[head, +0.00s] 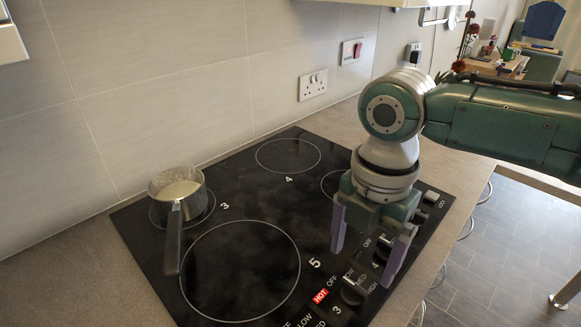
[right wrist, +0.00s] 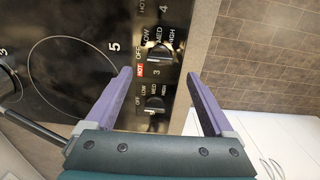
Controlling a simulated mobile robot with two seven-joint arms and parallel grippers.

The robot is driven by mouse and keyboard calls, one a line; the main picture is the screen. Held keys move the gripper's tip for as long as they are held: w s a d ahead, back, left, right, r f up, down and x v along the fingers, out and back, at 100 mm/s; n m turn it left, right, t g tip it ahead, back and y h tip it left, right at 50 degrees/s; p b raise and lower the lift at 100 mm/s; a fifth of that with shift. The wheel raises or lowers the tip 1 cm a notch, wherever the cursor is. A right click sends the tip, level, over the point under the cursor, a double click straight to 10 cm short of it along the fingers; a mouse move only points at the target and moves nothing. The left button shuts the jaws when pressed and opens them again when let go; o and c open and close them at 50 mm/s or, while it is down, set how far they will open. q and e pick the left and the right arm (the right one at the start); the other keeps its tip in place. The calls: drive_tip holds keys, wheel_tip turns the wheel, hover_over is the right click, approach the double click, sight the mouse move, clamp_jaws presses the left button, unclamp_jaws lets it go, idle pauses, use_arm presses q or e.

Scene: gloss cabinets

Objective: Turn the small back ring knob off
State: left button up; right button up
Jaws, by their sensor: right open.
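The knob marked 3 (head: 353,290) is silver and black, on the hob's control strip, with a lit red HOT label beside it. Its number matches the small back ring (head: 211,216) marked 3, where a small pan (head: 178,190) with pale contents stands. The exact setting it points to cannot be told. My right gripper (head: 362,268) is open and empty, its purple fingers pointing down above the strip. In the right wrist view, the fingertips (right wrist: 158,73) lie either side of the strip beside knob 3 (right wrist: 160,54); contact is not visible. My left gripper is not in view.
Another knob (right wrist: 155,104) sits nearer the palm side in the right wrist view. Knob 4 (head: 383,247) and a lock button (head: 431,196) are farther along the strip. The pan's dark handle (head: 173,240) reaches toward the front. The large ring 5 (head: 240,270) is empty.

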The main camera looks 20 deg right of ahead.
sight(354, 286)
drive_tip(key=shift+r, duration=1.8)
drive_tip(key=s+a+f+m+t+y, duration=0.2)
drive_tip(key=s+a+m, duration=0.5)
drive_tip(key=s+a, duration=0.2)
drive_tip(key=s+d+r+m+t+h, duration=0.2)
drive_tip(key=s+d+r+m, duration=0.35)
drive_tip(key=m, duration=0.85)
wheel_tip(354, 286, up, 33)
drive_tip(key=s+p, duration=0.2)
drive_tip(key=p, duration=3.2)
drive_tip(key=shift+d+p, duration=0.15)
drive_tip(key=shift+p, duration=0.2)
